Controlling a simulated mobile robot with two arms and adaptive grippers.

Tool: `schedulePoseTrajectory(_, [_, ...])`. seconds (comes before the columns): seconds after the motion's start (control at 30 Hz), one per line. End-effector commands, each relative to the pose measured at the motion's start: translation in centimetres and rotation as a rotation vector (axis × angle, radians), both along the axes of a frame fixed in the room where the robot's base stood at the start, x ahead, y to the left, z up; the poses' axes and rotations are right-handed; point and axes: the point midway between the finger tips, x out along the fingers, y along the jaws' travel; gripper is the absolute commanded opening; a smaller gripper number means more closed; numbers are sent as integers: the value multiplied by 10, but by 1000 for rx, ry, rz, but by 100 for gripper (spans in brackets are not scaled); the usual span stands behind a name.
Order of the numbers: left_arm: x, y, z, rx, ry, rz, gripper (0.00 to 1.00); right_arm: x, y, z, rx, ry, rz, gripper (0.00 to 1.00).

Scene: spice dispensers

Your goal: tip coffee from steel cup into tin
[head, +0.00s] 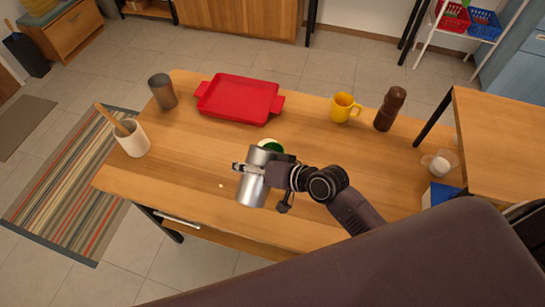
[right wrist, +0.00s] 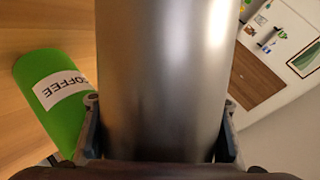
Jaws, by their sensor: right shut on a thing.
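The steel cup (head: 252,188) is a plain silver cylinder over the near middle of the table. My right gripper (head: 258,170) is shut around its side. In the right wrist view the steel cup (right wrist: 165,75) fills the middle between the two fingers. Its opening does not show clearly, so I cannot tell its exact tilt or what is inside. The green tin (head: 271,146) is just behind the cup, partly hidden by the cup and gripper. In the right wrist view the tin (right wrist: 45,80) shows a white COFFEE label to the left of the cup. My left gripper is not in view.
A red tray (head: 240,98), dark metal cup (head: 163,92), cream crock with wooden utensil (head: 132,138), yellow mug (head: 343,107) and brown mill (head: 389,109) stand around the wooden table (head: 190,150). A small pale speck (head: 220,185) lies left of the steel cup.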

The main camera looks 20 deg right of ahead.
Motion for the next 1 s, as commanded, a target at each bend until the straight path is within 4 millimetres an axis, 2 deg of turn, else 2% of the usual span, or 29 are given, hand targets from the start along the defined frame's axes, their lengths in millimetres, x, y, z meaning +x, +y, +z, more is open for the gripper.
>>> schedulePoseTrajectory(0.03, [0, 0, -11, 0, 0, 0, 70, 1, 0, -10, 17, 14, -1, 0])
schedulePoseTrajectory(0.07, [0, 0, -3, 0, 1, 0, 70, 1, 0, 0, 26, 26, -2, 0])
schedulePoseTrajectory(0.13, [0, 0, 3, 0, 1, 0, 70, 0, 1, 7, 50, 49, -2, 0])
schedulePoseTrajectory(1.0, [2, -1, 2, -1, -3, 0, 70, -2, 3, 11, 129, 146, -1, 0])
